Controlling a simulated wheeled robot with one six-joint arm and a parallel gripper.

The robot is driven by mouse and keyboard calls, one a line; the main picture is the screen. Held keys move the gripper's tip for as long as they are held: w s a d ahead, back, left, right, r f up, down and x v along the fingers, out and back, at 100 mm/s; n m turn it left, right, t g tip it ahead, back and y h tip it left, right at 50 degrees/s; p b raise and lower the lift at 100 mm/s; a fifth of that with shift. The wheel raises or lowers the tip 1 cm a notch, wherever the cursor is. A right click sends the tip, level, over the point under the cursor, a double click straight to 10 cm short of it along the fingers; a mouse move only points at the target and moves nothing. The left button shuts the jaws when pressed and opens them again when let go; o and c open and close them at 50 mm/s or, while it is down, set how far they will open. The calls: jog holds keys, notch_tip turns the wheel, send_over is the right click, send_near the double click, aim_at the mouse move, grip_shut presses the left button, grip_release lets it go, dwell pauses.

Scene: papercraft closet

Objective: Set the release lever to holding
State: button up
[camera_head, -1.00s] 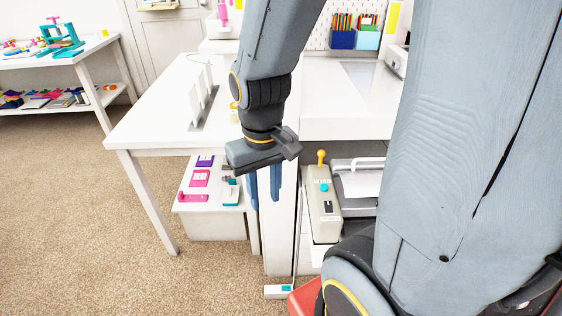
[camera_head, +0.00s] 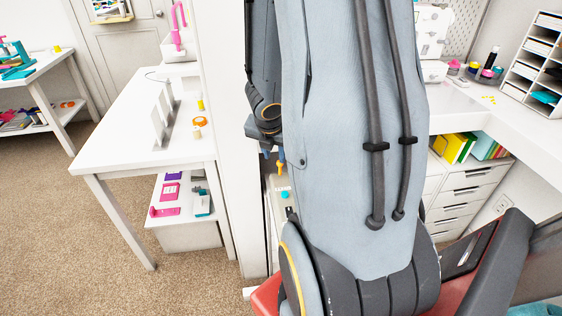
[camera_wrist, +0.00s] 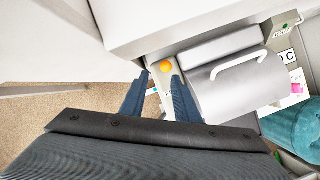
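The release lever (camera_head: 281,167) is a yellow-orange knobbed lever on top of a narrow beige box (camera_head: 281,203) with a teal button. In the wrist view its round orange knob (camera_wrist: 166,67) shows just beyond and between my fingertips. My gripper (camera_wrist: 161,78) is open, with a blue finger on either side of the line to the knob. In the head view my gripper (camera_head: 273,158) is mostly behind my arm, with its blue fingertips close to the lever. I cannot tell whether a finger touches the knob. The lever's stem is largely hidden in the wrist view.
A grey machine with a white handle (camera_wrist: 238,65) stands right beside the lever in the wrist view. A white table (camera_head: 125,130) and low shelf with pink and teal items (camera_head: 185,215) are on the left. A white drawer unit (camera_head: 470,195) is right. Carpet (camera_head: 80,240) is clear at left.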

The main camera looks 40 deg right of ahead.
aim_at(280, 166)
jog(key=d+f+n+b, duration=0.1)
jog(key=f, duration=0.1)
jog(key=w+d+f+n+b, duration=0.1)
jog(key=f+b, duration=0.1)
jog(key=f, duration=0.1)
jog(key=d+f+n+b, duration=0.1)
jog(key=f+b, duration=0.1)
jog(key=f, duration=0.1)
jog(key=shift+w+d+n, duration=0.3)
jog(key=shift+r, duration=0.1)
jog(key=shift+y, duration=0.3)
grip_shut()
